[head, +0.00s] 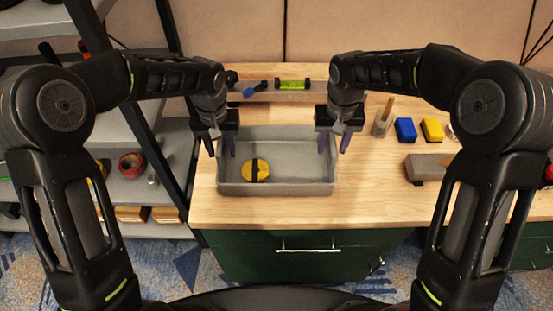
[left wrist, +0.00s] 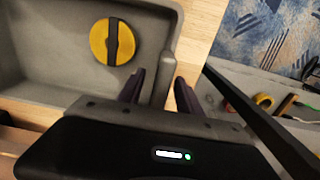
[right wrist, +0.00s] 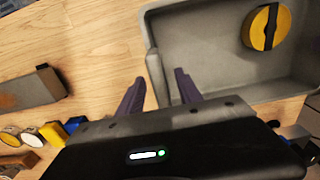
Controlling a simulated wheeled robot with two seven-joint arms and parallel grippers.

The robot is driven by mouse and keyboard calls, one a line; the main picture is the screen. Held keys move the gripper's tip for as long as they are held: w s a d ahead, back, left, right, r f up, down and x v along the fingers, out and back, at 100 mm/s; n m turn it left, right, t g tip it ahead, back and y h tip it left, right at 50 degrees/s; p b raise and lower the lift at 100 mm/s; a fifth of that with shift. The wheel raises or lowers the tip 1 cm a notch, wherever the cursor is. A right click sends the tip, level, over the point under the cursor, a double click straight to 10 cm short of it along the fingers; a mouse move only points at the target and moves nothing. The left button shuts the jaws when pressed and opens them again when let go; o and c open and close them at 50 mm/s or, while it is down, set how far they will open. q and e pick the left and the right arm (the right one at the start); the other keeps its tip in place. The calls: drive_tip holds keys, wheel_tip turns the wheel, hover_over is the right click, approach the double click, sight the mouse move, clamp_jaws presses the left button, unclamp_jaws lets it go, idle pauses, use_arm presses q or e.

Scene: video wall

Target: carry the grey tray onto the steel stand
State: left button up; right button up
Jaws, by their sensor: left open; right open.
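The grey tray (head: 276,189) sits on the wooden worktop, holding a yellow round item with a black band (head: 256,171). The item also shows in the left wrist view (left wrist: 112,41) and right wrist view (right wrist: 266,27). My left gripper (head: 219,146) is open at the tray's left wall, which shows between its fingers in the left wrist view (left wrist: 168,70). My right gripper (head: 333,143) is open at the right wall, which shows between its fingers in the right wrist view (right wrist: 156,78). A low grey surface (head: 318,95) behind the tray may be the steel stand; my arms partly hide it.
A green vial piece (head: 292,84) and a blue item (head: 250,92) lie at the grey surface. Blue (head: 405,129) and yellow (head: 432,129) blocks and a grey-brown block (head: 426,167) are on the right. A shelf rack (head: 125,185) stands left. The worktop's front strip is clear.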

use_arm(q)
drive_tip(key=shift+f, duration=1.6)
use_arm(e)
drive_tip(key=shift+f, duration=1.55)
use_arm(q)
clamp_jaws()
use_arm(e)
clamp_jaws()
use_arm(q)
drive_tip(key=shift+r, duration=0.1)
